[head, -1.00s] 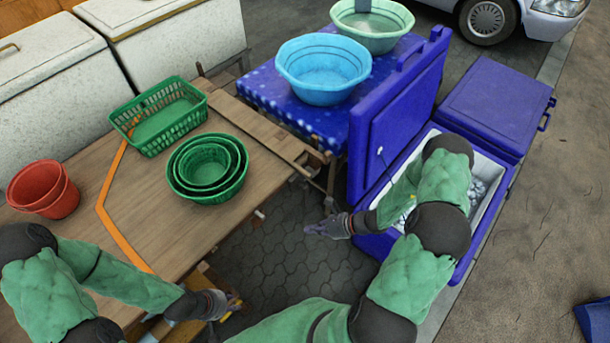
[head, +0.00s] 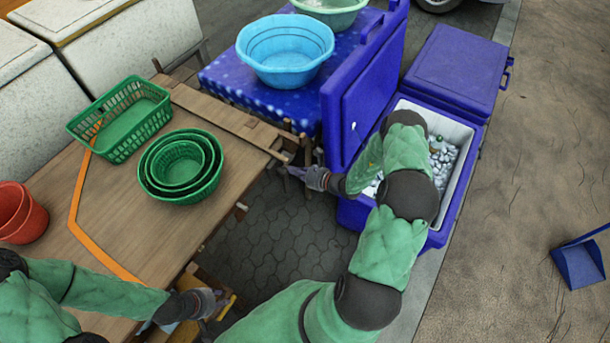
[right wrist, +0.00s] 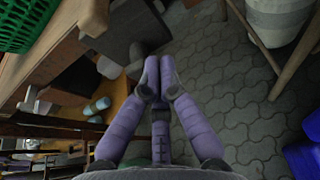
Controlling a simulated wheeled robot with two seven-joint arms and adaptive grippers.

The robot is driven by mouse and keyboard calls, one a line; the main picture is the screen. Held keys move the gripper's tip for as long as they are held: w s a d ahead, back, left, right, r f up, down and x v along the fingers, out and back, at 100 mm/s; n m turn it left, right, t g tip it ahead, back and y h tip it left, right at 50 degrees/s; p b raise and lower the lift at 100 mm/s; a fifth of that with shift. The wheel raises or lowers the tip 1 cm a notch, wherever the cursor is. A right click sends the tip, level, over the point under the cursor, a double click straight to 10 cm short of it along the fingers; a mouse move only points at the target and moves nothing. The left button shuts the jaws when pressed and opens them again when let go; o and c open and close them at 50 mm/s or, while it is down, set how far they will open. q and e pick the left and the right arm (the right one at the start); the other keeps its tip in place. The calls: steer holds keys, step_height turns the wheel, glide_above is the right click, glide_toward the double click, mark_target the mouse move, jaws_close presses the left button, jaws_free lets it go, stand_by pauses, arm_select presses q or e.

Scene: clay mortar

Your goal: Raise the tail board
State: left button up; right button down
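A wooden board (head: 215,108) runs along the far right end of the brown wooden bed (head: 85,185) in the head view. It looks like the tail board and lies about level with the bed. My right gripper (head: 288,172) is beside the board's near end; I cannot tell if they touch. In the right wrist view my right gripper's fingers (right wrist: 158,66) are drawn together at the tips, with nothing visible between them. My left gripper (head: 226,300) is low at the bed's near right edge, by a yellow part. Its grip is unclear.
A green basket (head: 120,118), nested green bowls (head: 182,168) and red pots (head: 20,215) stand on the bed. A blue basin (head: 285,55) sits on a blue-covered table. An open blue cooler (head: 440,210) is close to my right arm. Paving (head: 275,235) lies clear between.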

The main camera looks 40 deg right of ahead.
steer(key=shift+w+a+r, duration=0.1)
steer(key=shift+w+r, duration=0.15)
steer(key=shift+r, duration=0.35)
steer(key=shift+w+a+r, duration=0.1)
steer(key=shift+w+r, duration=0.1)
steer(key=shift+r, duration=1.05)
steer(key=shift+r, duration=0.15)
